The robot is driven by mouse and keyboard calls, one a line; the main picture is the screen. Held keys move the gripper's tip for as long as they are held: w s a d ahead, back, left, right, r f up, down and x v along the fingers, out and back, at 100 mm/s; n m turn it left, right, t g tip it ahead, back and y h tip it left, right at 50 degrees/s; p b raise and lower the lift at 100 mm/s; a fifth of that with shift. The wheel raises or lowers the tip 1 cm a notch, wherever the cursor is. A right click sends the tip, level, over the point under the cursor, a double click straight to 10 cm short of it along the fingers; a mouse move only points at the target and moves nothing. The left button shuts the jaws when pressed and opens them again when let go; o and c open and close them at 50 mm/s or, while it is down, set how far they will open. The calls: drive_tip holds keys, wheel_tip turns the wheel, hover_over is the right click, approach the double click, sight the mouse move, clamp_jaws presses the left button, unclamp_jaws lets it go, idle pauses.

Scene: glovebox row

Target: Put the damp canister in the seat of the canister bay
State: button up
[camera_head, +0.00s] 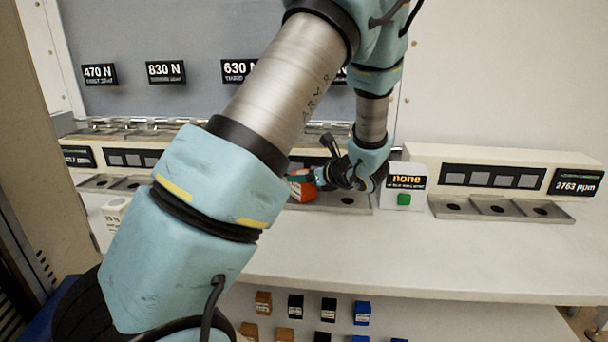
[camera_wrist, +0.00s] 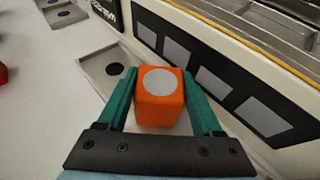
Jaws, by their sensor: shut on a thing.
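An orange canister (camera_head: 301,190) with a pale label is between the fingers of my gripper (camera_head: 312,177), over the middle bay at the back of the bench. In the wrist view the orange canister (camera_wrist: 160,97) shows a grey disc on top, and the green fingers of my gripper (camera_wrist: 160,95) close on its two sides. I cannot read whether it is the damp one. The metal tray (camera_wrist: 92,63) of a bay lies beside and partly behind it. One seat with a dark hole (camera_wrist: 115,69) is empty. The seat below the canister is hidden.
A white box reading "none" with a green button (camera_head: 404,200) stands right of the middle bay. A bay with an empty tray (camera_head: 470,208) and a 2763 ppm display is farther right. A white canister (camera_head: 115,209) stands at left. Small blocks (camera_head: 328,308) sit on the lower shelf.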

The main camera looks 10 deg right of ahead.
drive_tip(key=o, duration=1.5)
drive_tip(key=shift+f, duration=0.1)
drive_tip(key=shift+c, duration=0.2)
